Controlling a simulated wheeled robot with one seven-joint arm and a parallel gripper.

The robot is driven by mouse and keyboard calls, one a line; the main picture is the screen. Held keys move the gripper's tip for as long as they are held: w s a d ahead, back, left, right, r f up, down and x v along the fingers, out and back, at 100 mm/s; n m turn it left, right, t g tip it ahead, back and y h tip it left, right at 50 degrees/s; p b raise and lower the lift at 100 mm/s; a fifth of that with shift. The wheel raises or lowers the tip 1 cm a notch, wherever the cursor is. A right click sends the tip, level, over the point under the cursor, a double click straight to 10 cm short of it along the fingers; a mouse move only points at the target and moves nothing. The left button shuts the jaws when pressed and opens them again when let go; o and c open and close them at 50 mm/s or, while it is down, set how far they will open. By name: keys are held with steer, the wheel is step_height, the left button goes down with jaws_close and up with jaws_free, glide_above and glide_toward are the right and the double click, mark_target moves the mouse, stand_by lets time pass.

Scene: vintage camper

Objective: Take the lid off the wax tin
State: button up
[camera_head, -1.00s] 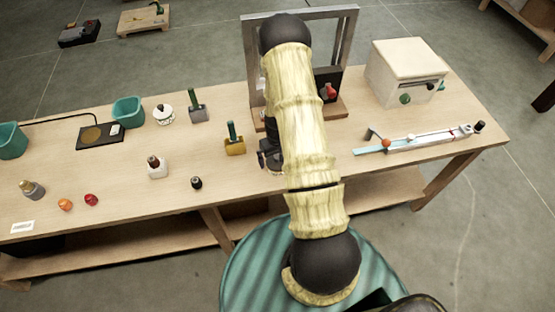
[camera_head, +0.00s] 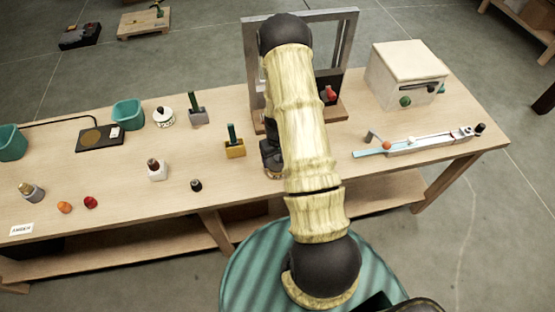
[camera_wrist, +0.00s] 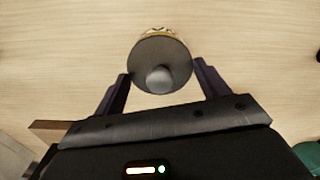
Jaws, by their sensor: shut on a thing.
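In the wrist view, the wax tin's lid (camera_wrist: 183,66) is a round grey disc with a paler round knob in its middle. A yellowish band of the tin (camera_wrist: 157,32) with dark marks shows just past the lid's far edge. My gripper (camera_wrist: 160,82) is shut on the lid, with one dark finger at each side of it. Most of the tin is hidden under the lid, so I cannot tell whether there is a gap between them. In the head view, my arm largely hides the gripper and tin; dark gripper parts (camera_head: 271,156) show beside the arm.
Near my gripper stand a yellow block with a green handle (camera_head: 235,149), a small dark bottle (camera_head: 196,185) and a grey frame (camera_head: 347,45) on a wooden base. A white box (camera_head: 402,75) and a slide rail (camera_head: 425,142) are to the right.

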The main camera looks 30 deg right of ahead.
mark_target(277, 158)
step_height(277, 158, up, 9)
steer(key=b, duration=0.3)
steer(key=shift+r, duration=0.15)
stand_by(0.5)
steer(key=shift+n, duration=0.3)
steer(key=a+f, duration=0.4)
steer(key=w+a+f+b, duration=0.1)
steer(key=a+f, duration=0.3)
steer(key=a, duration=0.1)
steer(key=a+f, duration=0.3)
steer(key=a, duration=0.2)
steer(key=shift+w+f+b, duration=0.35)
steer(key=shift+w+f, duration=0.05)
steer(key=shift+d, duration=0.15)
